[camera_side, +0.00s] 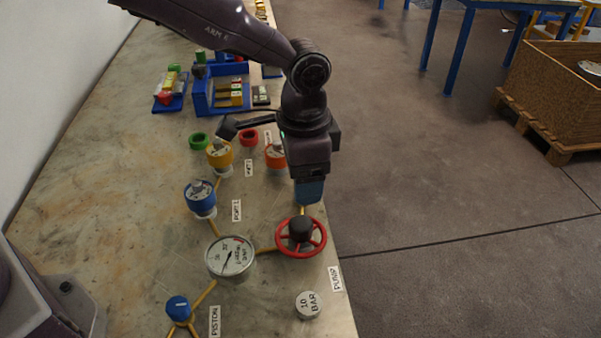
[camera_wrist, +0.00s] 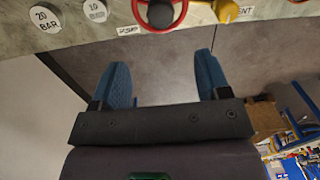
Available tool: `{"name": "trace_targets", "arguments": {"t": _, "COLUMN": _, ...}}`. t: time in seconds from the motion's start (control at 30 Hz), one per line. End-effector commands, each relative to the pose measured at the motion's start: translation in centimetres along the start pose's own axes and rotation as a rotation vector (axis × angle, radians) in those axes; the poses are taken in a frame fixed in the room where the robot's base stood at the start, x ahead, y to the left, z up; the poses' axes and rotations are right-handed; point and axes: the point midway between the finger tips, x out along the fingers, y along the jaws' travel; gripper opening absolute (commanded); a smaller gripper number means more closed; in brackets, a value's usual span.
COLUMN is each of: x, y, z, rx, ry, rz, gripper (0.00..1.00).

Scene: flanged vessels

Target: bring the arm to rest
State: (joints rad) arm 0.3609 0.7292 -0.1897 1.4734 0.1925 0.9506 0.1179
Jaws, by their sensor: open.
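My gripper (camera_side: 309,192) hangs pointing down over the right edge of the bench, just behind the red handwheel (camera_side: 302,237) in the side view. In the wrist view my gripper (camera_wrist: 162,85) shows two blue fingers spread apart with nothing between them. The red handwheel (camera_wrist: 160,12) with its dark hub appears beyond the fingertips at the top of that view. The gripper looks apart from the wheel.
The stone-topped bench (camera_side: 130,150) carries a round gauge (camera_side: 230,257), a blue flanged vessel (camera_side: 200,197), a yellow one (camera_side: 219,154), an orange one (camera_side: 275,155) and a 10 BAR disc (camera_side: 308,304). A blue rack (camera_side: 220,92) stands farther back. Open floor (camera_side: 440,220) lies right.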

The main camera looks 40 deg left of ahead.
Motion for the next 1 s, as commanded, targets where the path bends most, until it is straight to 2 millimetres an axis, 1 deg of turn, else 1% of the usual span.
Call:
{"name": "trace_targets", "arguments": {"t": 0.17, "x": 0.0, "y": 0.0, "z": 0.0, "rx": -0.008, "ry": 0.002, "rz": 0.001, "gripper": 0.7}}
{"name": "trace_targets", "arguments": {"t": 0.2, "x": 0.3, "y": 0.2, "z": 0.3, "rx": -0.015, "ry": -0.007, "rz": 0.007, "gripper": 0.7}}
{"name": "trace_targets", "arguments": {"t": 0.27, "x": 1.1, "y": 0.6, "z": 1.2, "rx": -0.023, "ry": -0.033, "rz": 0.018, "gripper": 0.7}}
{"name": "trace_targets", "arguments": {"t": 0.3, "x": 1.2, "y": 0.8, "z": 2.0, "rx": -0.032, "ry": -0.048, "rz": 0.022, "gripper": 0.7}}
{"name": "trace_targets", "arguments": {"t": 0.37, "x": 0.4, "y": 0.7, "z": 3.5, "rx": -0.058, "ry": -0.056, "rz": 0.022, "gripper": 0.7}}
{"name": "trace_targets", "arguments": {"t": 0.57, "x": -4.8, "y": -0.9, "z": 9.5, "rx": -0.188, "ry": -0.026, "rz": -0.001, "gripper": 0.7}}
{"name": "trace_targets", "arguments": {"t": 0.6, "x": -6.0, "y": -1.3, "z": 10.9, "rx": -0.219, "ry": -0.012, "rz": -0.008, "gripper": 0.7}}
{"name": "trace_targets", "arguments": {"t": 0.67, "x": -7.6, "y": -1.7, "z": 13.0, "rx": -0.268, "ry": 0.012, "rz": -0.016, "gripper": 0.7}}
{"name": "trace_targets", "arguments": {"t": 0.73, "x": -9.4, "y": -2.1, "z": 15.6, "rx": -0.327, "ry": 0.045, "rz": -0.028, "gripper": 0.7}}
{"name": "trace_targets", "arguments": {"t": 0.9, "x": -12.7, "y": -2.4, "z": 21.8, "rx": -0.469, "ry": 0.14, "rz": -0.052, "gripper": 0.7}}
{"name": "trace_targets", "arguments": {"t": 0.97, "x": -13.5, "y": -2.2, "z": 23.8, "rx": -0.516, "ry": 0.179, "rz": -0.06, "gripper": 0.7}}
{"name": "trace_targets", "arguments": {"t": 1.0, "x": -14.0, "y": -2.1, "z": 25.2, "rx": -0.548, "ry": 0.206, "rz": -0.066, "gripper": 0.7}}
